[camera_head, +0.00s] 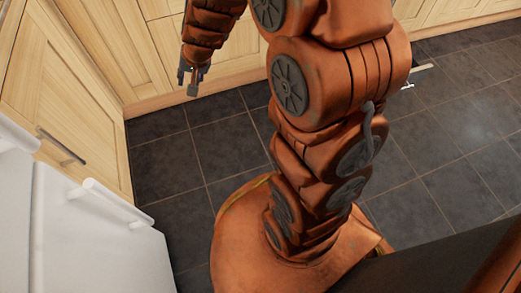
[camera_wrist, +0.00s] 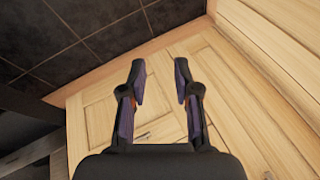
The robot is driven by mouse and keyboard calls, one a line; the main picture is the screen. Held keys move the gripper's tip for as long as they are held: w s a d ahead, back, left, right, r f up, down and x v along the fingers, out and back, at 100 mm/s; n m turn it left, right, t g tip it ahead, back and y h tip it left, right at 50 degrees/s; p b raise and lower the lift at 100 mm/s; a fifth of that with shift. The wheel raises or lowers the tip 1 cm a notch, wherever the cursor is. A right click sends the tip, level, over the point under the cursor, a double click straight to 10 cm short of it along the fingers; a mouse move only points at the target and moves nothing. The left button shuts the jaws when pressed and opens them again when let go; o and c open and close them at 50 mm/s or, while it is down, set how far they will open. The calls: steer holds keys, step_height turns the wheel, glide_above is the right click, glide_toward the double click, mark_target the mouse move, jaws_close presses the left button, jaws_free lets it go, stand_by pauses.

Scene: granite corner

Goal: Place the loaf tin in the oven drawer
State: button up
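My gripper (camera_head: 194,76) hangs in front of the light wood cabinets at the upper left of the head view. In the wrist view my gripper (camera_wrist: 159,82) has its two dark fingers spread apart with nothing between them. Beyond the fingers are a wooden cabinet front and dark floor tiles. No loaf tin shows in either view. No oven drawer can be made out in either view.
Wood cabinets (camera_head: 75,90) line the left and back. A white appliance with a bar handle (camera_head: 112,203) stands at the lower left. A metal handle (camera_head: 62,147) sticks out from the left cabinet. Dark floor tiles (camera_head: 165,165) are clear between the cabinets and my base.

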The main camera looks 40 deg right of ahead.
steer(key=s+a+r+n+g, duration=0.2)
steer(key=s, duration=0.6)
steer(key=s+a+r+n+g, duration=0.1)
steer(key=s+a+n+g, duration=0.1)
steer(key=s, duration=0.6)
steer(key=s+d+r+n+g+h, duration=0.1)
steer(key=s+d+g, duration=0.1)
steer(key=s, duration=0.6)
steer(key=s+d+r+n+g+h, duration=0.1)
steer(key=s+d+r+g, duration=0.1)
steer(key=s, duration=0.7)
steer(key=shift+d, duration=0.1)
step_height(320, 180, up, 43)
steer(key=t+p, duration=0.1)
steer(key=p, duration=4)
steer(key=shift+s, duration=0.3)
steer(key=shift+d, duration=0.1)
steer(key=shift+d, duration=0.15)
